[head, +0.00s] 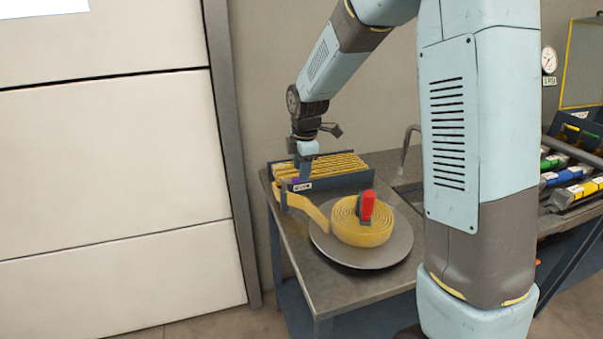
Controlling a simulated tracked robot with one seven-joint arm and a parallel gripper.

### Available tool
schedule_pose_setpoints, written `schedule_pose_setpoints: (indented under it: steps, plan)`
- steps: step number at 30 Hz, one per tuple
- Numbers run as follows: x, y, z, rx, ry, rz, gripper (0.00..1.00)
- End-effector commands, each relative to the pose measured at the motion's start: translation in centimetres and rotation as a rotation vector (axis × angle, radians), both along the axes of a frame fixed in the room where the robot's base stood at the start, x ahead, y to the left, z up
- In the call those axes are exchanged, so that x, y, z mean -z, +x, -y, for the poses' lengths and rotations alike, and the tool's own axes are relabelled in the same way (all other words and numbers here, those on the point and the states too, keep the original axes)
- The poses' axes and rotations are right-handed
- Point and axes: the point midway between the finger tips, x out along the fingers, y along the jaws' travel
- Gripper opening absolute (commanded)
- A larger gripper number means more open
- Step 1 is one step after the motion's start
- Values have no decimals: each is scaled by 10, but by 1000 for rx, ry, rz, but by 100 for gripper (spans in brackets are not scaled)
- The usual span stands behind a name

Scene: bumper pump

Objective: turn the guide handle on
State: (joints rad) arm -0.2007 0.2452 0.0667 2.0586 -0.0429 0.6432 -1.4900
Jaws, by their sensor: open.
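My gripper (306,165) points down over the dark, label-bearing end of a ribbed yellow rack (338,167) at the back left of the bench. Its fingers are small in view and overlap that end; contact cannot be told. A small purple part (297,181) shows just beneath the fingers; I cannot tell whether it is the guide handle. A yellow strip (305,207) runs from the rack's end to a coiled yellow roll (349,228) on a grey round plate (397,246). A red handle (367,204) stands upright on the roll.
The grey bench (333,287) has clear room in front of the plate. A curved tap (408,142) stands behind. Coloured cylinders (566,174) lie in a rack on the right, with a gauge (549,60) above. My arm hides the bench's middle.

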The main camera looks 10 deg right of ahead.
Motion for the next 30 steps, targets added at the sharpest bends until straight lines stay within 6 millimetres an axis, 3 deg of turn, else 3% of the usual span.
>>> schedule_pose_setpoints:
  steps: [9, 15, 21, 30]
  plan:
    - [-64, -11, 3, 1, 1, 5, 43]
    - [-94, -17, 4, 1, 1, 4, 43]
    - [-108, -20, 5, 1, 1, 2, 43]
    - [-110, -20, 5, 0, 0, 1, 43]
